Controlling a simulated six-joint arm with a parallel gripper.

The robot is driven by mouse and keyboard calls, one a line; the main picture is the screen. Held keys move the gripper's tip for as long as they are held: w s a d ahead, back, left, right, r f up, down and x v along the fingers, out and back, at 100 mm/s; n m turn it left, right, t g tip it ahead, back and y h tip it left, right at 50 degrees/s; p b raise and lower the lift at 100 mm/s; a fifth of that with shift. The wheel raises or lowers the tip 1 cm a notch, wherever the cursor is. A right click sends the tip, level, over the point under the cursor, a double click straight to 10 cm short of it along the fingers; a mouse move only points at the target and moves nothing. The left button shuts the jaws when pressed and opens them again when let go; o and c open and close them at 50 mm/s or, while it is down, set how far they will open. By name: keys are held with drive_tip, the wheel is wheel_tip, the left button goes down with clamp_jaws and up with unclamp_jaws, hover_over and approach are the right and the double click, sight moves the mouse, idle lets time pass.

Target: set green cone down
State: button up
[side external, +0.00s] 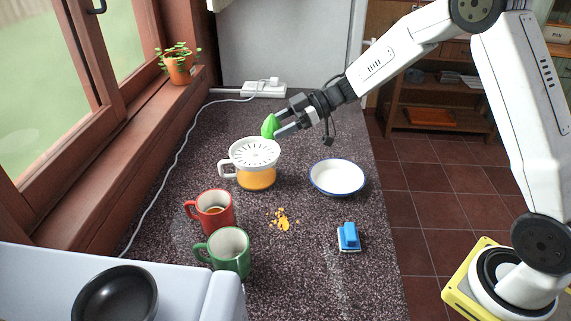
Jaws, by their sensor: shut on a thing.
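The green cone (269,126) is held between the fingertips of my gripper (279,126). My gripper is shut on it. The cone is above the counter, just behind and above the right part of the white-topped juicer (247,152) in the picture. I cannot tell from this one view exactly how high it is or whether it touches anything. My fingers hide part of the cone. The juicer has a slotted white top, a white handle at its left and an orange lower part.
A blue-rimmed white bowl (338,178) stands right of the juicer. A red mug (212,211), a green mug (229,251), orange bits (282,219) and a blue brush (348,237) are nearer. A power strip (262,90) with a white cord lies behind. The speckled counter is clear at front right.

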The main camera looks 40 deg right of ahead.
hover_over(262, 154)
drive_tip(key=s, duration=0.1)
wheel_tip(262, 154, down, 6)
drive_tip(key=shift+r, duration=0.2)
drive_tip(key=shift+w+f, duration=0.25)
drive_tip(key=shift+f, duration=0.1)
drive_tip(key=shift+w+f, duration=0.2)
drive_tip(key=shift+f, duration=1.4)
drive_tip(key=shift+f, duration=0.2)
drive_tip(key=o, duration=1.2)
drive_tip(key=shift+c, duration=0.2)
